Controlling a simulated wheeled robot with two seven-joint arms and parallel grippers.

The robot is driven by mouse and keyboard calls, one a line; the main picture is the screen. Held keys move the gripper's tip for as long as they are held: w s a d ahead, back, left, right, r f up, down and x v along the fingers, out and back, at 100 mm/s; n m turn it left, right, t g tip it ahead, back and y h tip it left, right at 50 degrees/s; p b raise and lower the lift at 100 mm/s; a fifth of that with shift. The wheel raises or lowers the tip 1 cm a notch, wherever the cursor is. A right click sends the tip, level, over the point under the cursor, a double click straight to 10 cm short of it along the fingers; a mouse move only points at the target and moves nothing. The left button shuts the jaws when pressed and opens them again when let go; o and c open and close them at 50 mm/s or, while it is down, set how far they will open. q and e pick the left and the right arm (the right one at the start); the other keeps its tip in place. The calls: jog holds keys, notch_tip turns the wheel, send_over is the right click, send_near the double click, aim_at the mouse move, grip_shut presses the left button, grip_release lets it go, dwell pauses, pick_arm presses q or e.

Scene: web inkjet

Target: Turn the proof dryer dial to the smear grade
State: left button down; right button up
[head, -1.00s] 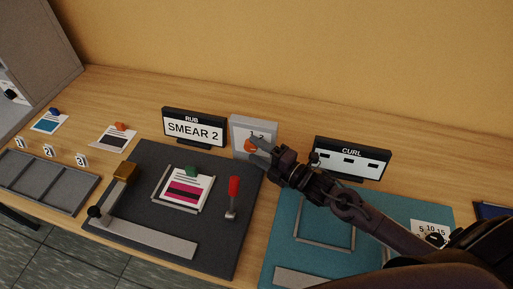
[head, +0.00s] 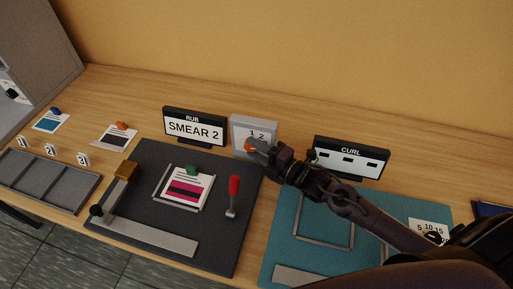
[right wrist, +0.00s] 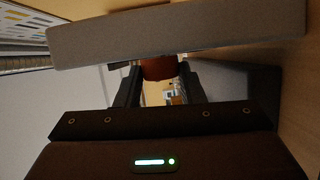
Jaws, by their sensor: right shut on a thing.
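The proof dryer (head: 240,127) is a light grey box standing at the back of the table, with the numbers 1 and 2 visible on its face. Its orange dial (head: 248,146) is on the front, partly covered by my fingers. My right gripper (head: 257,149) is shut on the dial; in the right wrist view the orange-brown knob (right wrist: 158,68) sits between the two fingertips. The dial's pointer cannot be made out. The RUB display (head: 194,129) left of the dryer reads SMEAR 2. My left gripper is not in view.
A dark mat (head: 215,240) holds a printed proof (head: 186,190) and a red-handled lever (head: 234,188). The CURL display (head: 350,160) stands right of the dryer, behind a teal mat (head: 282,235). A grey tray (head: 45,182) and number tags are at left.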

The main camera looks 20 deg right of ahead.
jog(key=r+n+g+h+p, duration=0.1)
jog(key=g+h+p, duration=0.1)
jog(key=p, duration=0.4)
jog(key=shift+a+r+g, duration=0.1)
jog(key=shift+r+g, duration=0.05)
jog(key=shift+g, duration=0.35)
jog(key=n+g+h+p, duration=0.1)
jog(key=h+p, duration=0.1)
jog(key=shift+w+g+p, duration=0.15)
jog(key=shift+g+p, duration=0.15)
jog(key=shift+p, duration=0.05)
jog(key=shift+a+g+h+p, duration=0.1)
jog(key=shift+g+h+p, duration=0.2)
jog(key=shift+p, duration=0.05)
jog(key=shift+f, duration=0.2)
jog(key=o, duration=1)
jog(key=shift+r, duration=0.1)
